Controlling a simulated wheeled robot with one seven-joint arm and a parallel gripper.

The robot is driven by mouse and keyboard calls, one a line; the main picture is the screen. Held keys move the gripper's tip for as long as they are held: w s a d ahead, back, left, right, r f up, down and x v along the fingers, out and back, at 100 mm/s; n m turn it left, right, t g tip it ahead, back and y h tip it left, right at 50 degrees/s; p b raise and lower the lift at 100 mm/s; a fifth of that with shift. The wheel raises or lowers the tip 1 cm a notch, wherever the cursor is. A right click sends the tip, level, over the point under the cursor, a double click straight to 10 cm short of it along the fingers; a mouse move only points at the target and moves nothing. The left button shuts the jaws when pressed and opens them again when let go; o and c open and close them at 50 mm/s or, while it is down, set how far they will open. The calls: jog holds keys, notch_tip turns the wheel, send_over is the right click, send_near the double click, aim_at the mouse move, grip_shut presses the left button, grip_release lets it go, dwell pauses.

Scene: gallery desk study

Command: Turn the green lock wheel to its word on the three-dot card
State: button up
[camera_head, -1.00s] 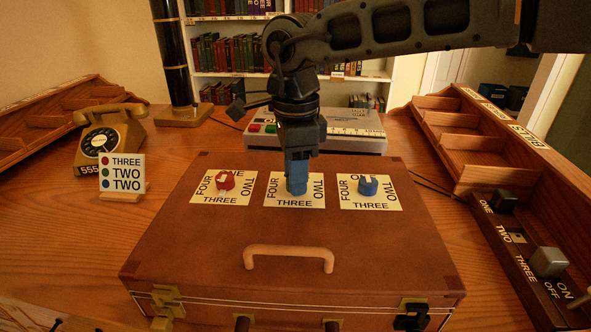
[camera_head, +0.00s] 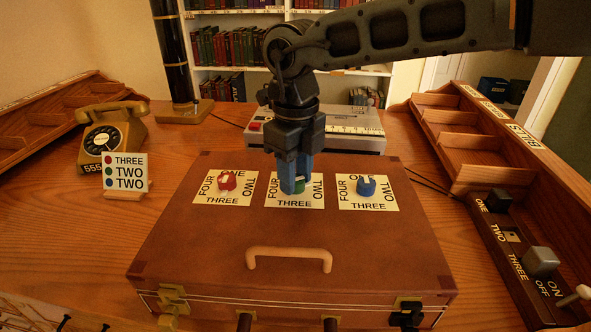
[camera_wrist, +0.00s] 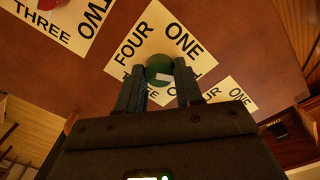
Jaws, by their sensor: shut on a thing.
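The brown case (camera_head: 200,235) has three round lock wheels on its lid, each on a pale plate with the words ONE, TWO, THREE and FOUR. The green wheel (camera_wrist: 157,66) is on the middle plate (camera_head: 275,203). My gripper (camera_head: 294,190) points down and is shut on the green wheel, with a finger at each side of it. In the wrist view a white mark shows on the wheel's lower side; the fingers partly hide the lower words. The three-dot card (camera_head: 125,171) reads red THREE, green TWO, blue TWO.
The red wheel (camera_head: 228,181) is on the left plate and the blue wheel (camera_head: 365,186) on the right plate. A case handle (camera_head: 289,256) is in front. A telephone (camera_head: 110,135) stands left, a grey machine (camera_head: 350,140) behind, and a switch box (camera_head: 515,250) right.

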jog(key=m, duration=0.5)
jog(key=shift+p, duration=0.35)
jog(key=shift+m, duration=0.4)
jog(key=o, duration=1)
jog(key=shift+o, duration=0.2)
notch_tip(320, 180, up, 8)
jog(key=shift+f, duration=0.1)
